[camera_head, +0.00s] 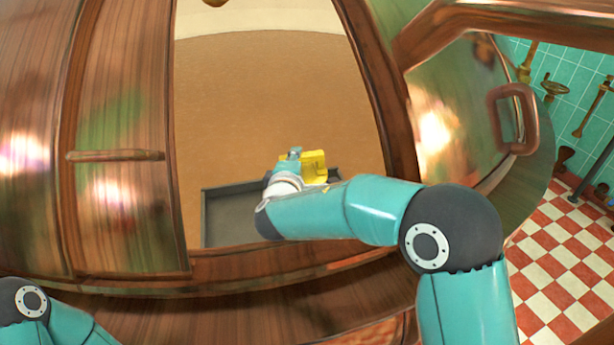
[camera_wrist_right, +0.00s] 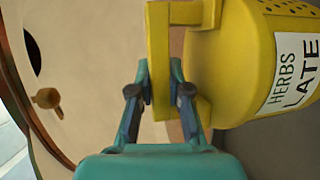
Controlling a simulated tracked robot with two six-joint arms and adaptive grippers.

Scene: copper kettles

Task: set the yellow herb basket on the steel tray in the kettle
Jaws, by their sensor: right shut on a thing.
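The yellow herb basket (camera_head: 316,168) is inside the kettle opening, partly hidden by my right arm. In the right wrist view the basket (camera_wrist_right: 232,62) has a white label reading "HERBS LATE" and holes near one end. My right gripper (camera_wrist_right: 163,97) is shut on its yellow handle; in the head view the gripper (camera_head: 293,156) is small and partly covered. The steel tray (camera_head: 229,214) lies low in the opening, its right part hidden by my arm. The basket appears over the tray's far right side; I cannot tell whether they touch. My left gripper is out of view.
The copper kettle has a left door panel (camera_head: 125,210) with a bar handle and an open right door (camera_head: 450,110) with a loop handle (camera_head: 514,118). The opening's lower sill (camera_head: 240,267) runs beneath my right arm. A checkered floor (camera_head: 560,260) shows at right.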

